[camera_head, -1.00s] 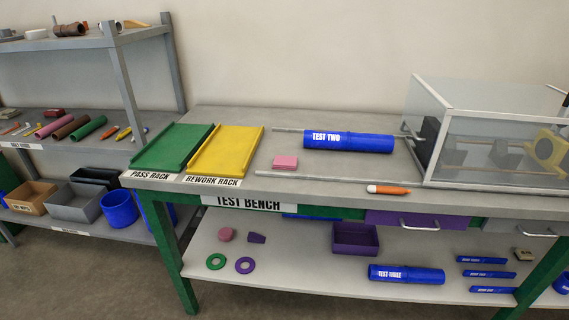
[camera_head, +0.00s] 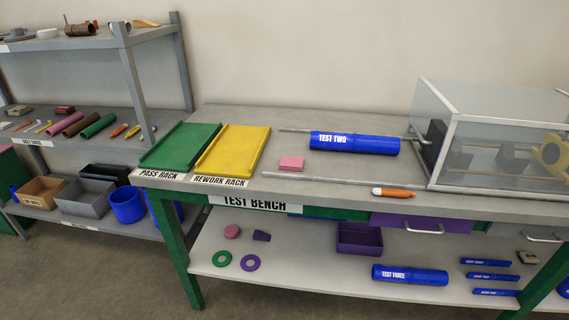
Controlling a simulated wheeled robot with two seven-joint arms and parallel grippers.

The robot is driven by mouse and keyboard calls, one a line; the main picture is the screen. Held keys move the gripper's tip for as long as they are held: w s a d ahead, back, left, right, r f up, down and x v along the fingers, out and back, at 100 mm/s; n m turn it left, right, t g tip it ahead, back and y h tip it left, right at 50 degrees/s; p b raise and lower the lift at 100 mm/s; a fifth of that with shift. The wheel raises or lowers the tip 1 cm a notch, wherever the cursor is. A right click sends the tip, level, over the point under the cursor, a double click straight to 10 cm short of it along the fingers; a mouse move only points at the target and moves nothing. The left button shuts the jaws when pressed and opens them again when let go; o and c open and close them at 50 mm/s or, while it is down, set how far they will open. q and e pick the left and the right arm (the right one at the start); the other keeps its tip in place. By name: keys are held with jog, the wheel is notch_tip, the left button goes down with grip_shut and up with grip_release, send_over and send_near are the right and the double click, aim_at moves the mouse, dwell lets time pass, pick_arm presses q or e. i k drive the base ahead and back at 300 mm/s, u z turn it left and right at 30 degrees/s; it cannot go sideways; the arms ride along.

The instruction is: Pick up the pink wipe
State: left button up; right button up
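A pink block-shaped piece (camera_head: 291,163), which looks like the pink wipe, lies flat on the grey test bench top (camera_head: 330,172). It sits between the yellow rework rack (camera_head: 232,152) and the blue TEST TWO pipe (camera_head: 354,143), behind a thin metal rod (camera_head: 325,178). Neither of my grippers shows in the head view.
A green pass rack (camera_head: 180,147) lies left of the yellow one. An orange marker (camera_head: 394,192) lies near the front edge. A clear-walled box (camera_head: 490,140) fills the bench's right end. Grey shelving (camera_head: 150,100) with bins stands at left.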

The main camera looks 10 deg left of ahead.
aim_at(293, 164)
jog(key=u, duration=2.1)
jog(key=i, duration=1.4)
jog(key=z, duration=3.1)
